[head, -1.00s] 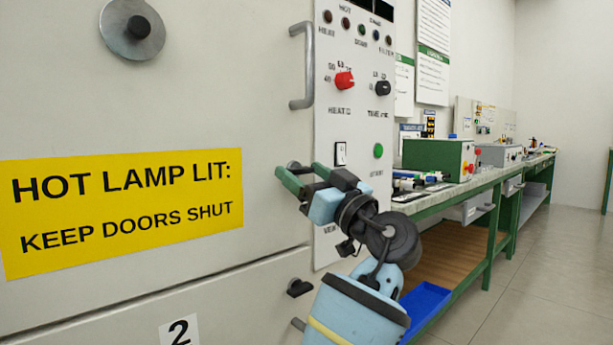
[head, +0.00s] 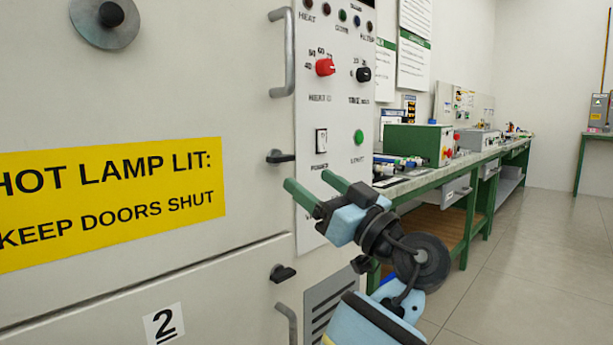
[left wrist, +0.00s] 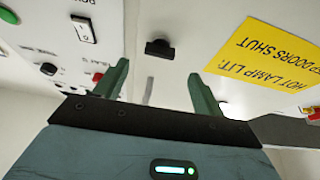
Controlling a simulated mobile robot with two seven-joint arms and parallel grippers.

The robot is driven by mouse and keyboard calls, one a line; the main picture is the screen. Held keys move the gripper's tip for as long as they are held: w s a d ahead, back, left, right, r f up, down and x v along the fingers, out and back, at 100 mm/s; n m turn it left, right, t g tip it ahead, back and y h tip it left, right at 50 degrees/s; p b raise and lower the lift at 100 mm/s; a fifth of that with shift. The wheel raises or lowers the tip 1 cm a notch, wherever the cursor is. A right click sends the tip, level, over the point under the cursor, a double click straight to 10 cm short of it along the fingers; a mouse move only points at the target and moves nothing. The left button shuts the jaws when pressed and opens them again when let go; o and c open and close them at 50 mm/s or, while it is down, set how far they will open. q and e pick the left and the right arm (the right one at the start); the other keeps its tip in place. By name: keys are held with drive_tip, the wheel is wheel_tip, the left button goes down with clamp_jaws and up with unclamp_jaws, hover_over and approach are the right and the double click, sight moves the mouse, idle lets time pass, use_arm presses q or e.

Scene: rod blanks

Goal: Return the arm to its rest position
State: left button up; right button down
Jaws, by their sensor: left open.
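My left gripper (head: 316,190) shows in the head view in front of the control panel's lower left part. Its two green fingers are apart with nothing between them. In the left wrist view the same open gripper (left wrist: 160,85) has its fingers spread toward the cabinet face. A dark latch (left wrist: 160,48) shows beyond the gap between them. My right gripper is in neither view.
The cabinet (head: 150,110) with a yellow sign (head: 110,200) fills the left. Its control panel (head: 335,110) has a red knob (head: 325,67), a green button (head: 359,137) and a rocker switch (head: 321,141). A long green bench (head: 470,158) runs back on the right, beside open floor (head: 540,260).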

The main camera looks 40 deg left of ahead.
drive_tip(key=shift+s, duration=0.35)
